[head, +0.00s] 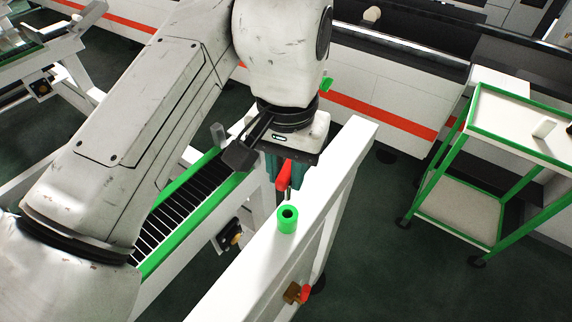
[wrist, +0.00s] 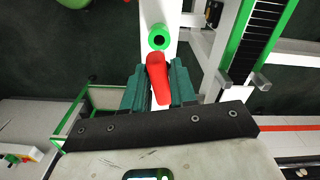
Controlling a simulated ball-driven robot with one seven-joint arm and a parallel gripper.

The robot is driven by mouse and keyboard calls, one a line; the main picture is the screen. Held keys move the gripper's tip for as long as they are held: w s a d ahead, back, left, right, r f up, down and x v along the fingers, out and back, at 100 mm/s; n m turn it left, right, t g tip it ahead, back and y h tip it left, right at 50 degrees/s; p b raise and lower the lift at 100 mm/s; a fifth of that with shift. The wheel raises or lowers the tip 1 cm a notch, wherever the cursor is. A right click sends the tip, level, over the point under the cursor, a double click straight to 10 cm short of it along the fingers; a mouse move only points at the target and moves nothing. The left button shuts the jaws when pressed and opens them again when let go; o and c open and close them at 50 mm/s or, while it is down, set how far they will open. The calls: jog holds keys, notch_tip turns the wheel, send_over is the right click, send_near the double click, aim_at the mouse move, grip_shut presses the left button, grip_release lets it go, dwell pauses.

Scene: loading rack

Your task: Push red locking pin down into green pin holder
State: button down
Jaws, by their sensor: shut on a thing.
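The red locking pin (head: 284,175) is held in my gripper (head: 285,178), which is shut on it. In the wrist view the red pin (wrist: 157,78) sits between the teal fingers of my gripper (wrist: 158,84). The green pin holder (head: 288,220) is a short upright cylinder with a dark hole, standing on the white beam. In the wrist view the green pin holder (wrist: 159,38) is just past the pin's end. In the head view the pin is above and slightly behind the holder, apart from it. The pin's lower end is partly hard to make out.
A white beam (head: 342,160) carries the holder. A roller rack with green rails (head: 187,210) lies to the left. A brown and red fitting (head: 297,293) sticks out of the beam's side. A green-edged cart (head: 500,130) stands to the right, with open floor between.

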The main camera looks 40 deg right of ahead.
aim_at(288, 199)
jog(key=shift+s+f+b, duration=0.1)
jog(key=shift+f+b, duration=1.35)
jog(key=shift+f, duration=1.25)
jog(key=shift+f+b, duration=0.9)
jog(key=shift+f, duration=0.95)
dwell(1.4)
jog(key=c, duration=0.8)
grip_release()
notch_tip(288, 199, up, 11)
jog(key=shift+f+b, duration=0.1)
jog(key=shift+b, duration=0.3)
